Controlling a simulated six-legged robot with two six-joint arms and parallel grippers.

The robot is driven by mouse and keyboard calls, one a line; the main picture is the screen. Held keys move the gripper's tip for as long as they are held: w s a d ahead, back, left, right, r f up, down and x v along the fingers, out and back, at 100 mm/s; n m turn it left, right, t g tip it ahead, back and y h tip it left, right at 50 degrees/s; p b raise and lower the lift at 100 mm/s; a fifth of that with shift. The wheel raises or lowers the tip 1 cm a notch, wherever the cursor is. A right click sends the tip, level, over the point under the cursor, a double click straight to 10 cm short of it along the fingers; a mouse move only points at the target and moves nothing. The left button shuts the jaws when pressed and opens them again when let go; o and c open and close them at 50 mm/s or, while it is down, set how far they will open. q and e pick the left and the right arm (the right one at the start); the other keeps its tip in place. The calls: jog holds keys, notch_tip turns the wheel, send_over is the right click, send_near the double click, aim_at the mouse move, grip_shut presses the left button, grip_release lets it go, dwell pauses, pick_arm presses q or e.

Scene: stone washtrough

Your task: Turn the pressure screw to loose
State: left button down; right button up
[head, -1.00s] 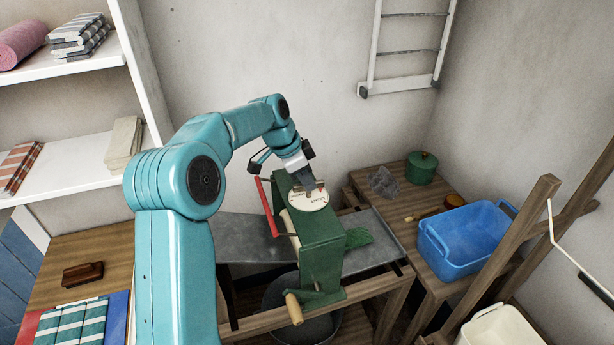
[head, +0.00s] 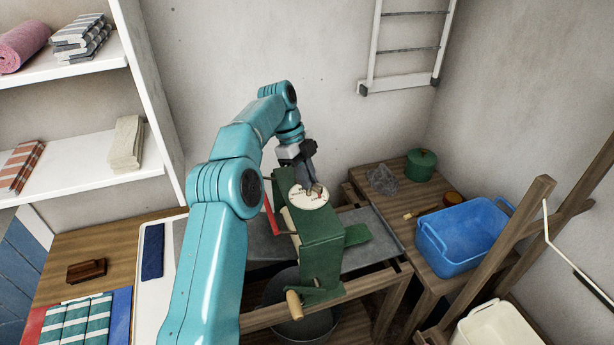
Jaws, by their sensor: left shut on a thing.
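The green wringer (head: 322,249) stands over the grey metal trough, with a wooden-handled crank (head: 294,305) at its front. A white dial plate (head: 307,199) with lettering lies on its top. The pressure screw's small knob is at the dial's middle, mostly hidden by my left gripper (head: 315,189). My left gripper reaches down from behind and is shut on the knob. A red bar (head: 270,218) on the wringer's left side is partly covered by my arm. My right gripper is not in view.
A blue tub (head: 462,240), a green lidded pot (head: 421,165) and a grey cloth (head: 382,180) stand on the right bench. A wooden rack rises at the right. Shelves with folded cloths stand at the left.

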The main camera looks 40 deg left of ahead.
pick_arm(q)
jog(key=shift+m, duration=0.6)
jog(key=shift+g, duration=0.3)
jog(key=shift+a+r, duration=0.1)
jog(key=c, duration=1.2)
grip_release()
jog(key=shift+o, duration=0.2)
